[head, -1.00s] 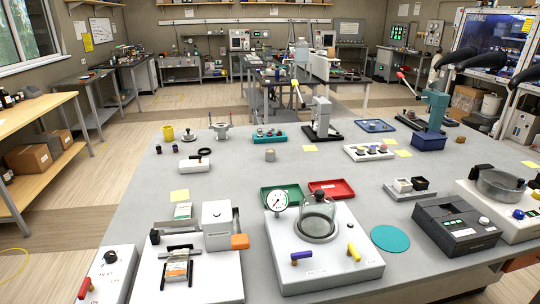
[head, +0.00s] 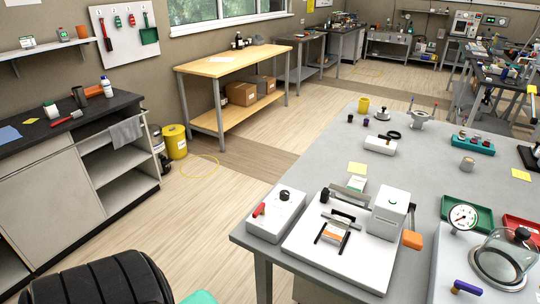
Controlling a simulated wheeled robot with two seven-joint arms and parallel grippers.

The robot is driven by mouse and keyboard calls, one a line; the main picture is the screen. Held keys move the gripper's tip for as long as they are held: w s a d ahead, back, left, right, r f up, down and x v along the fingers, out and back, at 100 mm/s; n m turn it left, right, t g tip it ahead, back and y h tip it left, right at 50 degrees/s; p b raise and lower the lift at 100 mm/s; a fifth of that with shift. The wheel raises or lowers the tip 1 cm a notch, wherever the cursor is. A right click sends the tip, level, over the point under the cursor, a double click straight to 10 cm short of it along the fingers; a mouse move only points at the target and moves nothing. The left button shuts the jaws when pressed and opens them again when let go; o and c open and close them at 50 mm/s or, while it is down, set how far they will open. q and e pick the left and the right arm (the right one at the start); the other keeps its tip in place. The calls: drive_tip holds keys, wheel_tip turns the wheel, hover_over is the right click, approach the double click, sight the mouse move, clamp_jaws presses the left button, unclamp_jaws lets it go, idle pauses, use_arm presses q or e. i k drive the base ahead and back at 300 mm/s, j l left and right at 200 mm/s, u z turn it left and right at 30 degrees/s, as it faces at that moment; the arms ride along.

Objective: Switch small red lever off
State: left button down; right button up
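A small red lever (head: 259,210) sits on the top of a light grey box (head: 277,215) at the near left corner of the grey table, in the head view. The lever is tilted, and a black knob (head: 284,195) stands behind it on the same box. Printing on the box is too small to read. Neither of my grippers is in view.
A white device with an orange handle (head: 412,240) stands right of the box. A pressure gauge (head: 462,217) and glass dome are at the right. A black ribbed object (head: 95,283), unclear what, fills the bottom left. Open floor lies left of the table.

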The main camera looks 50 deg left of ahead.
sight(261, 210)
drive_tip(key=u, duration=1.55)
